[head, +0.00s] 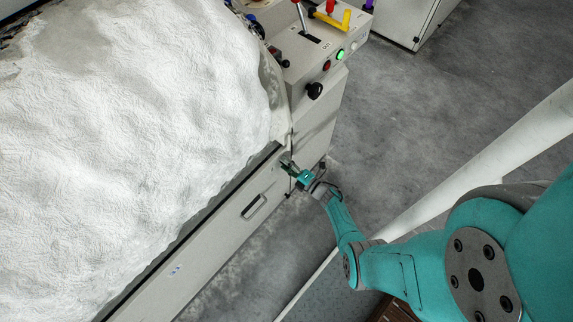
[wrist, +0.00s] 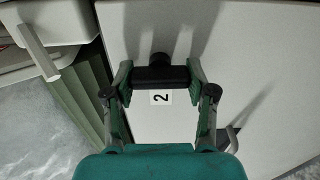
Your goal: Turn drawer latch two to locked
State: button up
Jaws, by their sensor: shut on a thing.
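Drawer latch two (wrist: 160,76) is a black bar with a round black end above it in the wrist view. It lies crosswise between my fingers on the pale panel. A white label with a sideways "2" (wrist: 160,97) sits just below it. My gripper (wrist: 158,74) is shut on the bar, one finger pad at each end. In the head view my gripper (head: 290,166) is at the upper right end of the long drawer front (head: 222,232). The latch is too small and covered to make out there. I see no locked mark.
White fibre (head: 130,110) fills the space behind the drawer front. Grey floor (head: 430,105) is open to the right.

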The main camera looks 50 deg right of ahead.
jog(key=o, duration=1.2)
jog(key=shift+c, duration=0.2)
jog(key=s, duration=1.2)
jog(key=shift+d, duration=0.2)
jog(key=shift+a, duration=0.1)
jog(key=s+a+r+m+h, duration=0.1)
jog(key=s+a+r+m, duration=0.3)
jog(key=a, duration=0.3)
jog(key=s+a+r+m+h, duration=0.2)
jog(key=a+r+m, duration=0.2)
jog(key=a+r, duration=0.35)
jog(key=s+a+r+m+g, duration=0.1)
jog(key=s+a+r+m, duration=0.1)
jog(key=s+r, duration=0.3)
jog(key=s+a+r+m+g+y, duration=0.1)
jog(key=s+r+m, duration=0.4)
jog(key=r, duration=0.6)
jog(key=s+a+r+m+g+y, duration=0.1)
jog(key=s+a+r+m, duration=0.2)
jog(key=r, duration=0.6)
jog(key=shift+s+a+m, duration=0.3)
jog(key=shift+s+a, duration=0.1)
jog(key=shift+s, duration=0.55)
